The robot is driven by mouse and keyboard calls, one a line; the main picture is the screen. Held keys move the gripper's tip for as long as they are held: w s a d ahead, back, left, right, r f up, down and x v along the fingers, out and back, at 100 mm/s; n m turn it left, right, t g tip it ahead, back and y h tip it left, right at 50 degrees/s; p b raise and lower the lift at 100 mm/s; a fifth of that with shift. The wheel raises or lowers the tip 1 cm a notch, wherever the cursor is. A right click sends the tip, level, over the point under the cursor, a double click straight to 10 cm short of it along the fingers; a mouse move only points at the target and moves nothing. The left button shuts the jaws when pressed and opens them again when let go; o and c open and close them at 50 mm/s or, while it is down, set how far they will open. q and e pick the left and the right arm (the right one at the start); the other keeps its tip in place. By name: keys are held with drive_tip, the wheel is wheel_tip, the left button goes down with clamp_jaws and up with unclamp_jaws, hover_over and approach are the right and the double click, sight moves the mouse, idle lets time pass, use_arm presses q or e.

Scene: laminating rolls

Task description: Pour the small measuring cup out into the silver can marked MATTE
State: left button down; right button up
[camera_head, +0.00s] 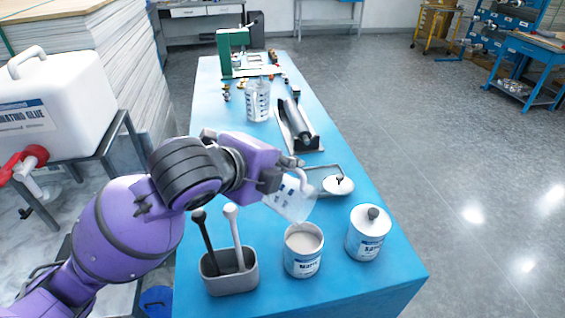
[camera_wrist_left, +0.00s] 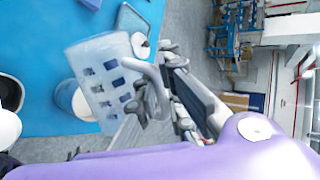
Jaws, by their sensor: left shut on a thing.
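My left gripper (camera_head: 287,172) is shut on the small measuring cup (camera_head: 290,200), a translucent cup with blue marks. The cup is tilted above and just behind the open silver can marked MATTE (camera_head: 303,264). The can stands upright near the table's front edge with pale content inside. In the left wrist view the cup (camera_wrist_left: 103,82) is held by the gripper fingers (camera_wrist_left: 150,92) and partly covers the can (camera_wrist_left: 66,96). I cannot tell how much is in the cup, and no stream shows. My right gripper is not in view.
A lidded can (camera_head: 368,234) stands right of the open can. A grey holder (camera_head: 230,280) with two handled tools stands left. Behind are a white lid (camera_head: 338,186), a roller (camera_head: 298,125) and a larger measuring cup (camera_head: 257,102). A white glue jug (camera_head: 60,105) stands left.

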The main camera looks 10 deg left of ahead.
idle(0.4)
use_arm(q)
drive_tip(key=shift+n+g+h, duration=0.5)
drive_tip(key=shift+n+h, duration=0.3)
drive_tip(key=shift+h, duration=0.1)
drive_tip(key=shift+w+a+f+b, duration=0.15)
drive_tip(key=shift+w+a+f, duration=0.35)
drive_tip(key=shift+a, duration=0.25)
drive_tip(key=shift+w+a+f+b, duration=0.15)
drive_tip(key=shift+w+a+f, duration=0.2)
drive_tip(key=shift+a+f, duration=0.3)
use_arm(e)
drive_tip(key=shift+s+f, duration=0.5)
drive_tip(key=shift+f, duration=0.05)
use_arm(q)
drive_tip(key=shift+r, duration=0.15)
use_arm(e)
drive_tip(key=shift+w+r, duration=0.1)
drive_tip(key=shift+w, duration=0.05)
use_arm(q)
drive_tip(key=shift+a, duration=0.1)
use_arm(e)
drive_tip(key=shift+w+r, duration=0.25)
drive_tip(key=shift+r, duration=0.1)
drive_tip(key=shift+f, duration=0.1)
